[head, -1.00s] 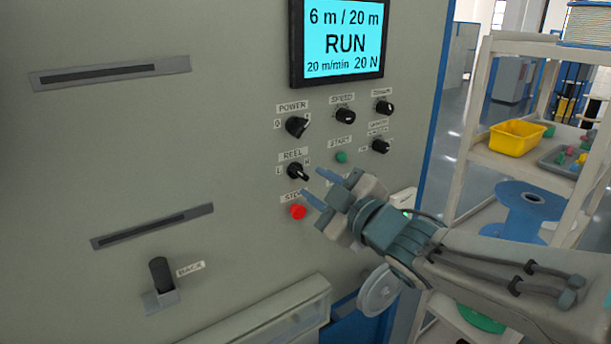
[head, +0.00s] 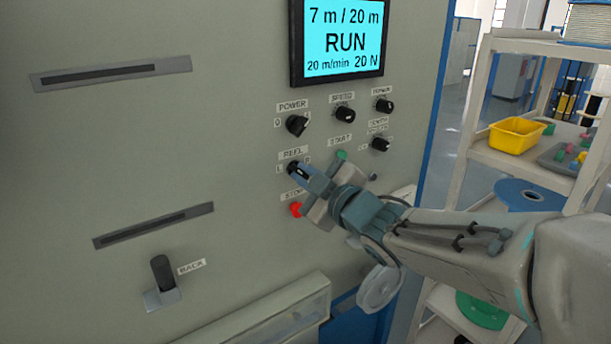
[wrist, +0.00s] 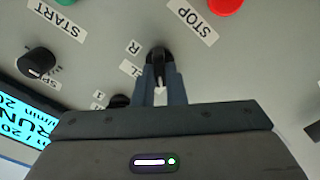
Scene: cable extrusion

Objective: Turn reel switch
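The reel switch (head: 292,168) is a small black knob under the REEL label on the grey machine panel. In the wrist view the knob (wrist: 159,56) stands at the tips of my two blue fingers, one on each side. My gripper (wrist: 160,82) is nearly closed, with a narrow gap and a white mark between the fingers, and appears shut on the knob. In the head view my gripper (head: 299,171) reaches the switch from the right. Its fingers partly cover the knob, and which way it points is hard to tell. The R label (wrist: 134,47) shows beside it.
The red stop button (head: 296,209) is just below my fingers. The green start button (head: 341,155) and power knob (head: 297,125) are close above. The display (head: 340,42) reads RUN, 7 m / 20 m. A shelf with a yellow bin (head: 516,135) stands at right.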

